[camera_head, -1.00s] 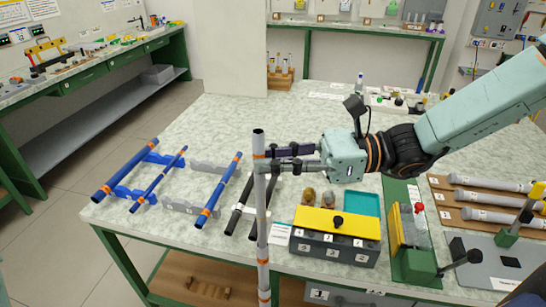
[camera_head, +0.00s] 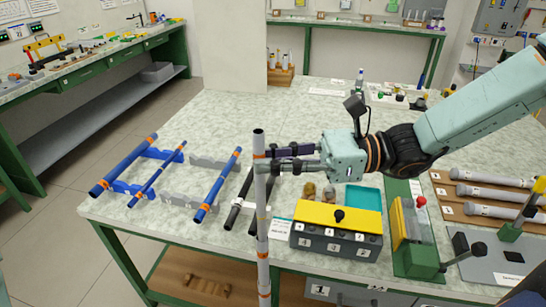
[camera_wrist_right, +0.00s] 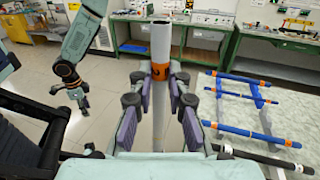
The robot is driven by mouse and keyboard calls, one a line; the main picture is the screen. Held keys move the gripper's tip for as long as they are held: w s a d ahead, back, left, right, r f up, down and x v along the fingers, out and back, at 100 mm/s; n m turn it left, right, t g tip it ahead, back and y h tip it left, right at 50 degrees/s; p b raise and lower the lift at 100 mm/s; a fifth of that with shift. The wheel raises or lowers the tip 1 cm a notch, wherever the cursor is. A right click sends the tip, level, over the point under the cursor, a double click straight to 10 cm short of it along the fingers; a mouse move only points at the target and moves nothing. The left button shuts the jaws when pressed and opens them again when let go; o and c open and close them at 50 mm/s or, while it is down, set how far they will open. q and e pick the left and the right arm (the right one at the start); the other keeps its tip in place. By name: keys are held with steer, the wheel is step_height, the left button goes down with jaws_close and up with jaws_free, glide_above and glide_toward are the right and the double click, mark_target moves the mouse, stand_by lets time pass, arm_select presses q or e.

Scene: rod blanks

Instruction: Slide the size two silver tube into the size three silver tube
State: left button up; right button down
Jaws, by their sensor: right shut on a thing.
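My right gripper (camera_head: 290,160) is shut on an upright silver tube (camera_head: 261,200) with orange bands, near the tube's top. The tube stands clear in front of the table's front edge and runs down out of the head view. In the right wrist view the same tube (camera_wrist_right: 161,45) sits between the finger pads, with its open, hollow top end showing. Its size number cannot be read. Several more silver tubes (camera_head: 492,194) lie on a wooden rack at the right. The tube's lower end is hidden.
Blue rods (camera_head: 218,186) with orange bands lie on supports at the left of the table. Black rods (camera_head: 240,200) lie behind the held tube. A yellow-topped numbered box (camera_head: 337,235) and a green fixture (camera_head: 410,240) stand to its right.

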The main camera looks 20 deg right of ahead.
step_height(320, 180, down, 7)
steer(key=b, duration=0.6)
stand_by(2.2)
steer(key=c, duration=1.2)
jaws_free()
steer(key=shift+r, duration=0.1)
step_height(320, 180, up, 10)
steer(key=shift+d, duration=0.1)
